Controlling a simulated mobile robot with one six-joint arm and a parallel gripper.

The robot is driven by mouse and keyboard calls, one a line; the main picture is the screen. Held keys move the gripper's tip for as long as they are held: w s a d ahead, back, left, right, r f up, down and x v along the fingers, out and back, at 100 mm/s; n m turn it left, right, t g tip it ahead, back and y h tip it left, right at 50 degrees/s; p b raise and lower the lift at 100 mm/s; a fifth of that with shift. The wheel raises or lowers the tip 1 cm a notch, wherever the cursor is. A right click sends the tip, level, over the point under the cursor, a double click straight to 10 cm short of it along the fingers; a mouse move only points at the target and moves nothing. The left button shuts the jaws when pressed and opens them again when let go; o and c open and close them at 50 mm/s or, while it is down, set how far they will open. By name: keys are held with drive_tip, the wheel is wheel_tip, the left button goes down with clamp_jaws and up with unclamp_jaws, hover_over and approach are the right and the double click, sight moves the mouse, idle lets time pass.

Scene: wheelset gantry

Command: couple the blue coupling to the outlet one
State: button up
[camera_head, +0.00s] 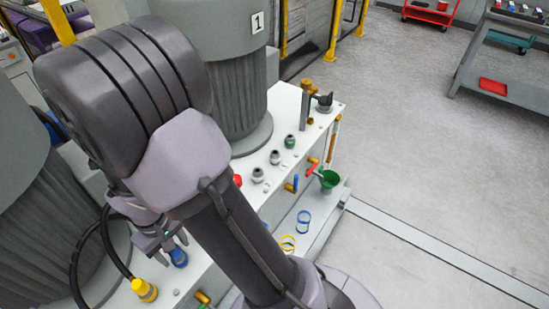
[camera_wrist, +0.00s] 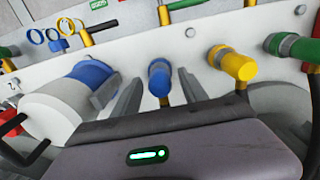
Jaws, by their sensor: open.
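The blue coupling (camera_head: 178,257) shows at the lower left of the head view, just beyond my gripper (camera_head: 164,239). My gripper (camera_wrist: 161,88) is open, with one finger at each side of the coupling and gaps visible between. I cannot tell how deep the fingers reach. A pump body marked 1 (camera_head: 257,23) stands behind my arm. Grey stub fittings (camera_head: 257,175) sit on the bench beside it; I cannot tell which is outlet one.
A yellow coupling (camera_wrist: 236,65) with a black hose and a green coupling (camera_wrist: 290,47) stand right of the blue one. A blue-and-white cylinder (camera_wrist: 60,105) is close on the left.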

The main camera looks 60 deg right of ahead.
drive_tip(key=shift+c, duration=0.4)
clamp_jaws()
drive_tip(key=shift+r, duration=0.1)
idle(1.5)
drive_tip(key=shift+r+p, duration=2.4)
drive_tip(key=shift+r, duration=0.55)
